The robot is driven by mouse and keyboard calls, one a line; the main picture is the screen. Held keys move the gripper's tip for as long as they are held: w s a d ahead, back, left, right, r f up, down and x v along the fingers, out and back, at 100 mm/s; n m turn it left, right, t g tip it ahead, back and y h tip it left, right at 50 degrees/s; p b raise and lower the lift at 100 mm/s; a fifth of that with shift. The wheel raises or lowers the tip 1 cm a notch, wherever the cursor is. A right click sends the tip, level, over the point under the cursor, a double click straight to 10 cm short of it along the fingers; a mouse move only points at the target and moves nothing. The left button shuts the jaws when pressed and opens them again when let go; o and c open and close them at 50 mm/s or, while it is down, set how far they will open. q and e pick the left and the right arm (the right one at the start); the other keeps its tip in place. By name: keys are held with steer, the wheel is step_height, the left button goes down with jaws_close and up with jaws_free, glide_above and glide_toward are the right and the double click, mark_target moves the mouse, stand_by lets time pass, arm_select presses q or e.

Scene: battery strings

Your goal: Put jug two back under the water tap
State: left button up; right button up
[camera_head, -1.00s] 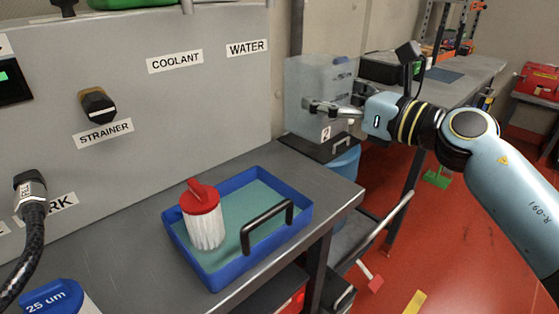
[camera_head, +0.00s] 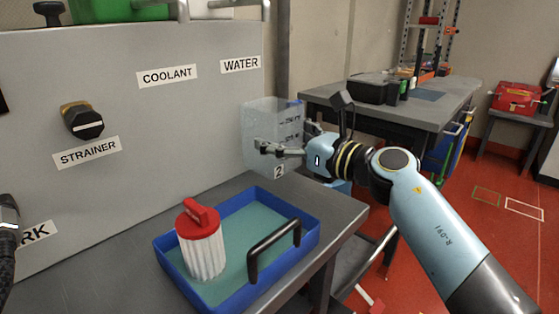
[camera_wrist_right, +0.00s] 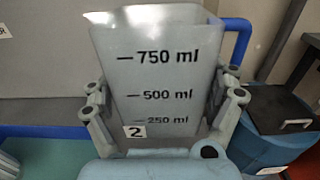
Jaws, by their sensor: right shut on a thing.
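Jug two (camera_head: 257,118) is a translucent, open-topped grey jug with a "2" label. It is upright in the air near the right end of the grey panel, below and right of the WATER label (camera_head: 240,64). My right gripper (camera_head: 283,138) is shut on it, one finger on each side. The wrist view shows jug two (camera_wrist_right: 160,75) between the fingers, with its 250, 500 and 750 ml marks; no water level can be made out. I cannot pick out the water tap's spout.
A blue tray (camera_head: 185,278) with a red-capped white filter (camera_head: 203,245) sits on the grey bench (camera_head: 345,212). The wrist view shows a blue bin with a dark lid (camera_wrist_right: 270,108) at right. Another workbench (camera_head: 440,105) stands behind my arm.

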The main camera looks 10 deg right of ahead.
mark_target(289, 161)
steer(key=shift+w+a+f, duration=0.15)
steer(key=shift+a+f, duration=0.1)
step_height(289, 161, down, 4)
steer(key=shift+r+b, duration=0.2)
steer(key=shift+b, duration=0.6)
steer(key=shift+f, duration=0.15)
arm_select(q)
steer(key=shift+s+d+f, duration=0.25)
steer(key=shift+s+f, duration=0.6)
arm_select(e)
steer(key=shift+f, duration=0.15)
steer(key=o, duration=1.3)
arm_select(q)
steer(key=shift+w+f, duration=0.1)
steer(key=shift+w, duration=0.05)
arm_select(e)
steer(key=shift+o, duration=0.2)
steer(key=shift+r, duration=0.2)
